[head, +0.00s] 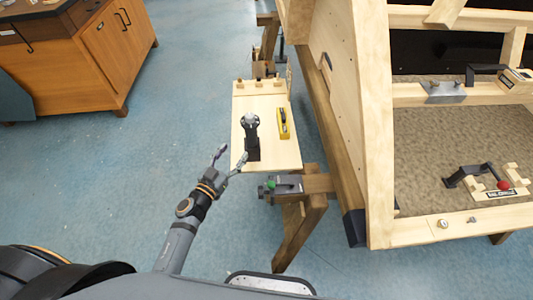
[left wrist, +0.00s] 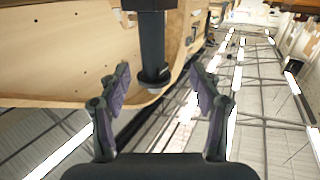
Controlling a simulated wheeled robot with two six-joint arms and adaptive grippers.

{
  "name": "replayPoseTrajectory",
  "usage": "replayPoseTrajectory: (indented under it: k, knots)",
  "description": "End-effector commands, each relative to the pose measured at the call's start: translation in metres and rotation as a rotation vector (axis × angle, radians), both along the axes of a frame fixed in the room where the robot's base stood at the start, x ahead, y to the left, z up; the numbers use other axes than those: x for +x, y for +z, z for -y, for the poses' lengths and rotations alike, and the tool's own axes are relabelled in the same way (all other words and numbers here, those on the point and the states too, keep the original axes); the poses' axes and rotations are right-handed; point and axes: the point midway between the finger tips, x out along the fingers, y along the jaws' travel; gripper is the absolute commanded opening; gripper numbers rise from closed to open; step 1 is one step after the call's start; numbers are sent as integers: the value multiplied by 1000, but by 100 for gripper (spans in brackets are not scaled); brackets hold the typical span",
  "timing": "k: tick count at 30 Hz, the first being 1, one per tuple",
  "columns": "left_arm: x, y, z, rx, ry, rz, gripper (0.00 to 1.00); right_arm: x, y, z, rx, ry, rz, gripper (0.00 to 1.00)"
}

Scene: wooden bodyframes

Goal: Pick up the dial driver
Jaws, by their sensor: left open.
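A black upright tool with a round grey knobbed head, which looks like the dial driver (head: 252,135), stands on a pale wooden board (head: 246,100) in the head view. A black post with a disc-like end (left wrist: 152,50), apparently the same tool, shows in the left wrist view, beyond and between the fingers. My left gripper (head: 230,156) is open and empty, at the near left edge of the board, just left of the tool and apart from it. Its two spread fingers also show in the left wrist view (left wrist: 160,80). My right gripper is out of view.
A yellow and black tool (head: 283,123) lies right of the black one. A grey vise with a green part (head: 283,185) sits at the board's near right corner. A large wooden frame (head: 352,120) rises on the right. Open blue floor (head: 180,110) lies left.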

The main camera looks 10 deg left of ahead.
Motion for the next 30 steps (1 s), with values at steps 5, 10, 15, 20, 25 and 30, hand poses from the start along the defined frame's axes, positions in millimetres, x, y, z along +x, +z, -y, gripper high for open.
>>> replayPoseTrajectory:
  k: [5, 10, 15, 20, 25, 30]
  knots:
    - [1, 16, 7, -6, -30, 37, 64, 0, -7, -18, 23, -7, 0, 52]
    - [22, 18, 15, -7, -27, 38, 64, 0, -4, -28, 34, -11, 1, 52]
    - [46, 16, 24, -6, -27, 36, 64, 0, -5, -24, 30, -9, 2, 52]
    - [51, 15, 25, -6, -27, 34, 64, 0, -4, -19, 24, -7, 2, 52]
    - [71, 12, 35, -8, -26, 36, 64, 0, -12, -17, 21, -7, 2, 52]
    - [94, 12, 44, -8, -26, 35, 64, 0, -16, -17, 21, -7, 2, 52]
